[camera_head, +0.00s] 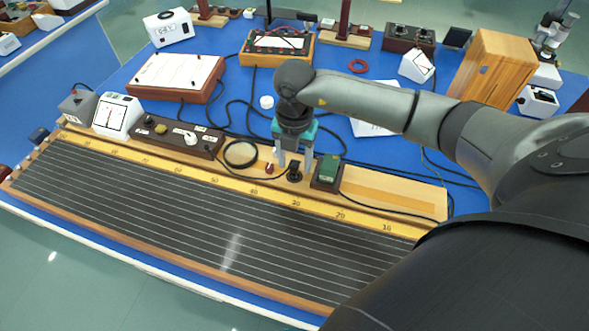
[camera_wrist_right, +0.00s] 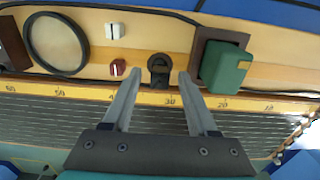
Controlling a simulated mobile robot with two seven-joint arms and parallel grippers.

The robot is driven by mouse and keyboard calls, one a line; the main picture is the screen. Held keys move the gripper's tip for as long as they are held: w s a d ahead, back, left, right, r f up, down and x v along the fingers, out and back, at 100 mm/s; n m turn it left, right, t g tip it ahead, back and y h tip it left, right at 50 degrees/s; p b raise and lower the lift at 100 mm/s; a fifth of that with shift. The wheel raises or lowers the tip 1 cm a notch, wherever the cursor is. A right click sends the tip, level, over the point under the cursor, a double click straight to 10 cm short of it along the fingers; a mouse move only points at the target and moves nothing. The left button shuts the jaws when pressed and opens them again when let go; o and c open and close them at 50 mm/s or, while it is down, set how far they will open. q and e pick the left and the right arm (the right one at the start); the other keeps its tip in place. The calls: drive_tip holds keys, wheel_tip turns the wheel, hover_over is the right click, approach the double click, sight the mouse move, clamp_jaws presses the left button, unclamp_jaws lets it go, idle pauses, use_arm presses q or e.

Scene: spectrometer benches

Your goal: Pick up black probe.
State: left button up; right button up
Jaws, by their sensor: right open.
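The black probe (camera_head: 295,174) is a small dark piece on the wooden strip of the long bench board, near the 30 mark of its scale. In the right wrist view the probe (camera_wrist_right: 159,68) shows a rounded top with a loop, just beyond and between my fingertips. My right gripper (camera_head: 294,166) points down over it, open, with one finger on each side. In the right wrist view the gripper (camera_wrist_right: 157,85) is empty, and I cannot tell whether a finger touches the probe. My left gripper is not in view.
A green block on a dark base (camera_head: 329,170) stands close to the right of the probe. A red switch (camera_wrist_right: 118,67) and a black ring (camera_head: 241,154) lie to its left. A dark control box (camera_head: 175,138) is farther left. Black cables run behind on the blue table.

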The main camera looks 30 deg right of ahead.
clamp_jaws()
drive_tip(key=shift+r, duration=0.15)
idle(0.6)
